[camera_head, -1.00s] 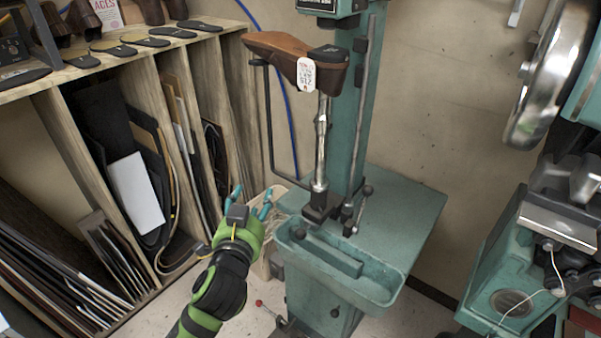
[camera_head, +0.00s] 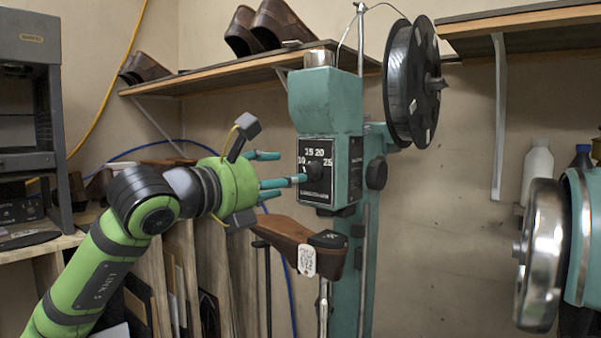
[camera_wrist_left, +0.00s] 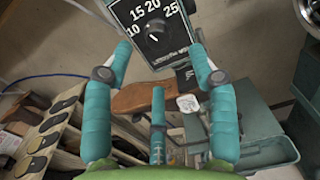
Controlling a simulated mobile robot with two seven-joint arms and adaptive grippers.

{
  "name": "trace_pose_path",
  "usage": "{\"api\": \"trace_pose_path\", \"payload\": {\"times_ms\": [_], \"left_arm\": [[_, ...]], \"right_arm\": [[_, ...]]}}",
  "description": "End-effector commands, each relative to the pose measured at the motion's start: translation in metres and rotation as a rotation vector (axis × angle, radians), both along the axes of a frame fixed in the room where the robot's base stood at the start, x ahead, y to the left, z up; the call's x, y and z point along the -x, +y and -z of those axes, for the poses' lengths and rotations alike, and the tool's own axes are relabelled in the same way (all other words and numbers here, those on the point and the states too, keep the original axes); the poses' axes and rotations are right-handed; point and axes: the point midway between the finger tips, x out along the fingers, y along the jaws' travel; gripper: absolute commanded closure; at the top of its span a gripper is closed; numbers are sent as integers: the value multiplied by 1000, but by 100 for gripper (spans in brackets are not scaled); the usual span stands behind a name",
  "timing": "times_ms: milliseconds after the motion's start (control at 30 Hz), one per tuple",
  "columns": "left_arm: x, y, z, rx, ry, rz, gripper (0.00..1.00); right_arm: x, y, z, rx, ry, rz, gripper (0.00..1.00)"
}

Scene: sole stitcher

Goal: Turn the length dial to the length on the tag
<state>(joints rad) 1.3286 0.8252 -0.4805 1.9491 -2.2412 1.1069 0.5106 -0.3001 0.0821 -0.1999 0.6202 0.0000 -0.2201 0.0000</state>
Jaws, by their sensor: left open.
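The length dial (camera_head: 316,170) is a dark knob on a black panel on the front of the green stitcher head (camera_head: 326,100). Numbers 10, 15, 20 and 25 ring it. In the left wrist view the dial (camera_wrist_left: 154,29) seems to have its white mark near 10. The white tag (camera_head: 306,260) hangs on the brown shoe (camera_head: 290,235) below; its writing is too small to read. The tag also shows in the left wrist view (camera_wrist_left: 188,103). My left gripper (camera_head: 283,177) is open, its fingers pointing at the panel; one fingertip overlaps the dial's left side. Contact cannot be told.
A black spool (camera_head: 408,85) stands right of the stitcher head. A shelf (camera_head: 230,74) with brown shoes is behind, above my arm. A metal wheel (camera_head: 540,255) of another machine is at the right. The shoe and its support lie just below my gripper.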

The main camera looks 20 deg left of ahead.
Motion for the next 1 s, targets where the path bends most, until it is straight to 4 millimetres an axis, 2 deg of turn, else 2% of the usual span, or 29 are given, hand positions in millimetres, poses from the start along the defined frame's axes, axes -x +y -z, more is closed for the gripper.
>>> {"api": "trace_pose_path", "payload": {"times_ms": [100, 500, 867, 967, 1000], "left_arm": [[-9, 3, -4, -7, 5, -24, 42], [-60, -18, -5, -6, 3, -18, 42], [-66, -20, -2, -8, 0, -19, 42], [-66, -20, -2, -8, 0, -18, 78], [-66, -20, -2, -8, 0, -18, 94]], "right_arm": [[0, 0, -7, 0, 0, 0, 60], [0, 0, -40, 0, 0, 1, 60], [0, 3, -41, -4, 0, 2, 60], [0, 3, -41, -4, 0, 2, 60], [0, 3, -41, -4, 0, 2, 60]]}}
